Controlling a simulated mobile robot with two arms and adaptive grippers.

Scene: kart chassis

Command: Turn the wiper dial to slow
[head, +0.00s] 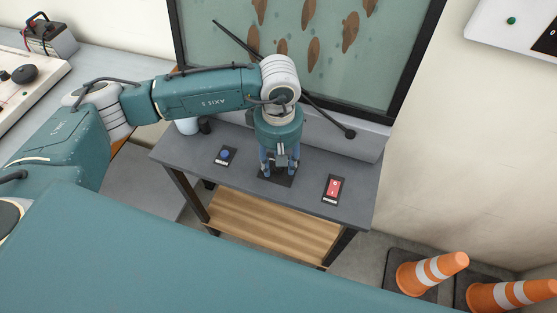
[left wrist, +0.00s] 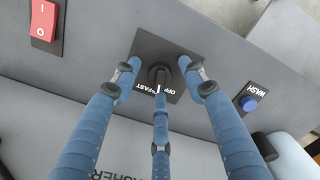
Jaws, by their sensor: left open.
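The wiper dial (left wrist: 158,74) is a dark round knob on a black label plate (left wrist: 178,46) in the left wrist view. A short white mark shows on the knob's near side. The words OFF and FAST can be read on the plate beside it; the rest of the lettering is hidden by my fingers. My left gripper (left wrist: 160,80) has blue fingers spread around the knob, open. In the head view my left gripper (head: 279,160) points down over the plate (head: 276,176) on the grey bench, and the knob is hidden there. My right gripper is not in view.
On the grey bench (head: 220,178), a red rocker switch (head: 334,187) lies right of the dial and a blue WASH button (head: 225,154) left of it. A glass panel with a wiper arm (head: 240,40) stands behind. Orange cones (head: 430,273) stand on the floor at right.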

